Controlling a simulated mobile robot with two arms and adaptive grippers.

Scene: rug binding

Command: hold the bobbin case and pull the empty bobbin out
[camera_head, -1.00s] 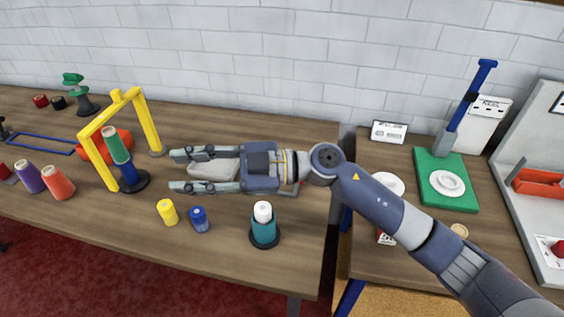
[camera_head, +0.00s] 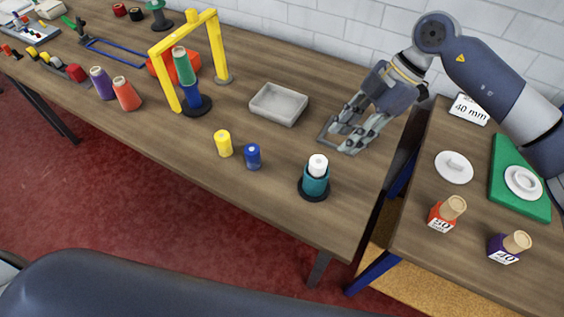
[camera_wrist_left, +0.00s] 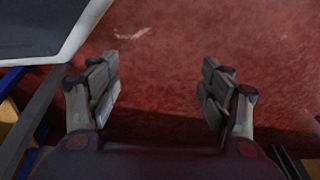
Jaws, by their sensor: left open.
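A teal cup with a white spool in its top (camera_head: 316,178) stands upright on a black base near the table's front right. I cannot tell whether this is the bobbin case and bobbin. My right gripper (camera_head: 342,140) is above the right end of the table, up and right of the teal cup and apart from it. Its fingers look spread, with nothing seen between them. A grey flat frame (camera_head: 326,128) shows partly behind its fingertips. My left gripper (camera_wrist_left: 160,78) is open and empty above the red floor in the left wrist view; the head view does not show it.
A shallow grey tray (camera_head: 279,104), yellow spool (camera_head: 223,143) and blue spool (camera_head: 253,156) stand left of the teal cup. A yellow frame (camera_head: 163,69) stands further left. A gap separates this table from the right table, which holds a white disc (camera_head: 454,167) and green board (camera_head: 507,205).

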